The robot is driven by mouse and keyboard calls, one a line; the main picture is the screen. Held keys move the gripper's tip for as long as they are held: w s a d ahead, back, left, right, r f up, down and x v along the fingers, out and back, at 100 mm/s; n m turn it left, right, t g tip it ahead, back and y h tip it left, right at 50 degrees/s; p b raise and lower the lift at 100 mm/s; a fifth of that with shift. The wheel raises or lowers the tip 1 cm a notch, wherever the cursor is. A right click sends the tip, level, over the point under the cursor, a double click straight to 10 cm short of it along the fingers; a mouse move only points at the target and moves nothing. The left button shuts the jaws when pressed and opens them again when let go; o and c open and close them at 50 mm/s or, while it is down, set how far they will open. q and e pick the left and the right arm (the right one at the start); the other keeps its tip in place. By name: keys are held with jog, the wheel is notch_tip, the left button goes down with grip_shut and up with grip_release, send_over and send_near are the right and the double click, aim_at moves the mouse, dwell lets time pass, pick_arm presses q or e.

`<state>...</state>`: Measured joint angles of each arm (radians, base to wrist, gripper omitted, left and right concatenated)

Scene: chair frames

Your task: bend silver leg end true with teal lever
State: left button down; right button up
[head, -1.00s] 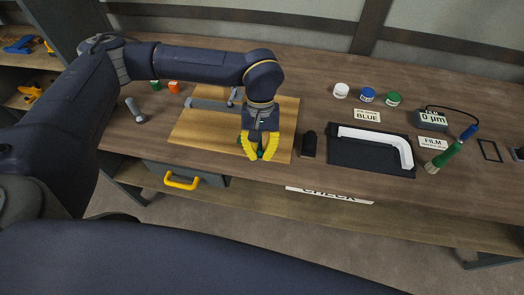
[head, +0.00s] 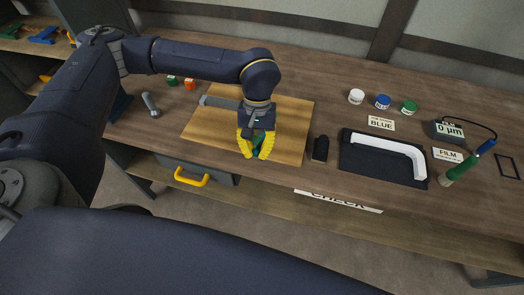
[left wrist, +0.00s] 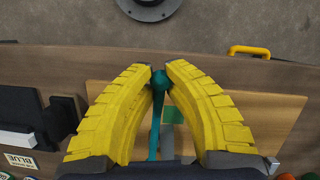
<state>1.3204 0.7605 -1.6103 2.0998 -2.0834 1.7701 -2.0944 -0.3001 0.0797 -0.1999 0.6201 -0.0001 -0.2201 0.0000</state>
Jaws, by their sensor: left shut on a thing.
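My left gripper (head: 256,150) has yellow fingers and is shut on the teal lever. The lever (left wrist: 157,110) shows between the fingertips in the left wrist view, its rounded end at the tips and its shaft running back under the palm. The silver leg (head: 218,102) lies on the light wooden board (head: 290,125) in the head view; my wrist and gripper hide its right part. In the left wrist view a green patch and a grey piece show beside the lever shaft. Whether the lever touches the leg end is hidden. My right gripper is not in view.
A black tray (head: 353,164) with a white angled piece (head: 390,145) lies right of the board, with a small black block (head: 320,148) between. White, blue and green jars stand behind. A grey hammer-like tool (head: 151,104) lies left. A yellow drawer handle (head: 192,180) is below the front edge.

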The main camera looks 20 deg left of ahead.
pick_arm(q)
jog(key=shift+a, duration=0.35)
dwell(0.3)
jog(key=shift+a+f, duration=0.1)
jog(key=shift+a, duration=0.9)
jog(key=c, duration=1.3)
grip_release()
